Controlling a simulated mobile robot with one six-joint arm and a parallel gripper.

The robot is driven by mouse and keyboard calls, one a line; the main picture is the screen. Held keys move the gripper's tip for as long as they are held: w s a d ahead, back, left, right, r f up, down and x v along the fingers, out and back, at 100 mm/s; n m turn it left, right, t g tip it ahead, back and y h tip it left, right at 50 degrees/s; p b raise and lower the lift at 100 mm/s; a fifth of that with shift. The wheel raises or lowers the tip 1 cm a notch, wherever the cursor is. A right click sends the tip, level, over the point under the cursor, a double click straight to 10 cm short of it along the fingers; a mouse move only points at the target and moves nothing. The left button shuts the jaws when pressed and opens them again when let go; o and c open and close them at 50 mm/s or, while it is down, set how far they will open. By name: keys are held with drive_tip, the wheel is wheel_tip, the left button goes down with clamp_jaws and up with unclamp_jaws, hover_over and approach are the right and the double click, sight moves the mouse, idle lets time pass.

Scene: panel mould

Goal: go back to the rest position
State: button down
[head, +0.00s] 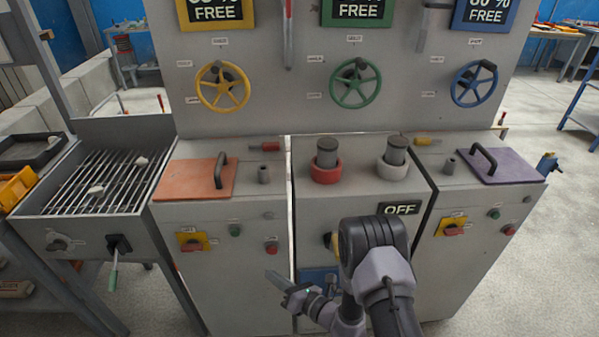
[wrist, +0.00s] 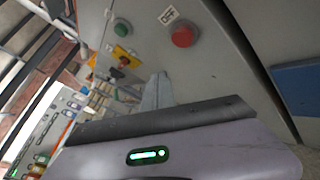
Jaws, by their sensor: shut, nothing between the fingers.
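My gripper (head: 273,276) is in the lower middle of the head view, in front of the grey cabinets and below their worktops. It points to the left and is shut, with nothing held. In the wrist view the closed fingers (wrist: 158,90) stick up past the purple-grey gripper body, which has a green light. Beyond them in the wrist view is a cabinet front with a red button (wrist: 183,37) and a green button (wrist: 121,28). The fingers appear apart from the cabinet, though the exact gap cannot be told.
A panel with a yellow wheel (head: 222,87), a green wheel (head: 355,83) and a blue wheel (head: 474,84) stands behind the cabinets. An orange lid (head: 190,180) and a purple lid (head: 505,166) lie on top. A grated tray (head: 60,215) is at left. Floor is open at right.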

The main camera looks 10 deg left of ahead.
drive_tip(key=s+a+r+n+g+y, duration=0.1)
drive_tip(key=s+r+n+g, duration=0.15)
drive_tip(key=r, duration=0.45)
drive_tip(key=s+r+n+g, duration=0.1)
drive_tip(key=r+n+g, duration=0.1)
drive_tip(key=r+n, duration=0.3)
drive_tip(key=s+a+r+n+g+y, duration=0.1)
drive_tip(key=r+n+g, duration=0.15)
drive_tip(key=r, duration=0.55)
drive_tip(key=s+d+r+n+g+h, duration=0.3)
drive_tip(key=s+d+r+n, duration=0.3)
drive_tip(key=s+r+n, duration=0.25)
drive_tip(key=s+d+r+n+t+h, duration=0.1)
drive_tip(key=s+d+n+t+h, duration=0.1)
drive_tip(key=d, duration=0.5)
drive_tip(key=s+d+r+n+t+h, duration=0.2)
drive_tip(key=s+d+n+t+h, duration=0.1)
drive_tip(key=d, duration=0.4)
drive_tip(key=s+d+r+n+t+h, duration=0.2)
drive_tip(key=s+d+n+h, duration=0.1)
drive_tip(key=s+d+h, duration=0.2)
drive_tip(key=d+h, duration=0.1)
drive_tip(key=d, duration=0.1)
drive_tip(key=shift+d, duration=0.35)
